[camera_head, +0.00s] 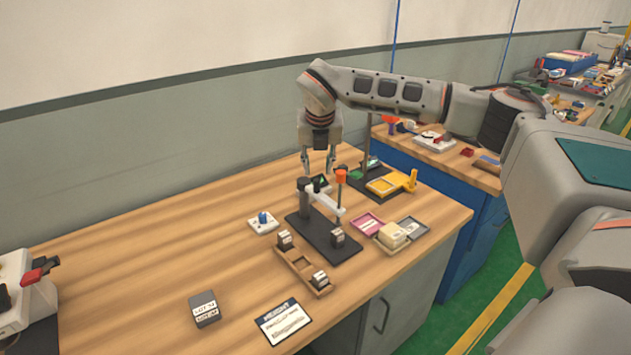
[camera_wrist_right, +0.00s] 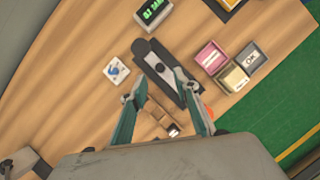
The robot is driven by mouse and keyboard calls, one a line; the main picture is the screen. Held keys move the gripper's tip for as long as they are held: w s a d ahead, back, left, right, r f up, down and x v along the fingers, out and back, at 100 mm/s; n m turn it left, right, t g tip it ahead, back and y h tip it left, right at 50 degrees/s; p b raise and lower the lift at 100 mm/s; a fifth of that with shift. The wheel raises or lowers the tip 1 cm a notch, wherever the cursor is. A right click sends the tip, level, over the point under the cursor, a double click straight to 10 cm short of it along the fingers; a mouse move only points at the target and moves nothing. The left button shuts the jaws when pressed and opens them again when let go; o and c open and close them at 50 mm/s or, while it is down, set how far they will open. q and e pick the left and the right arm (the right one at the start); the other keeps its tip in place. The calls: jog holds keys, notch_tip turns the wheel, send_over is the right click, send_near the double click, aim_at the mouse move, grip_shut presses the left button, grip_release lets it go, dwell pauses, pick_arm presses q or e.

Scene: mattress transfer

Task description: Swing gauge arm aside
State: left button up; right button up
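The gauge stands on a dark base plate (camera_head: 325,238), with a dark upright post (camera_head: 304,198) at its back. A pale gauge arm (camera_head: 324,203) reaches from the post toward the front right. An orange knob (camera_head: 341,176) tops a thin dark rod at the arm's free end. My right gripper (camera_head: 320,168) points down, open and empty, just above and behind the arm, left of the knob. In the right wrist view, the gauge arm (camera_wrist_right: 181,77) shows between the spread fingers; the knob is mostly hidden behind the right finger. My left gripper is out of view.
A wooden tray (camera_head: 302,268) with small dark-and-white blocks lies in front of the gauge. A white pad with a blue knob (camera_head: 263,222) is to its left, and a pink tray (camera_head: 367,225) to its right. A yellow fixture (camera_head: 393,183) stands behind. The left table is largely clear.

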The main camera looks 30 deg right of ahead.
aim_at(317, 180)
jog(key=x, duration=0.7)
jog(key=shift+f, duration=0.3)
grip_shut()
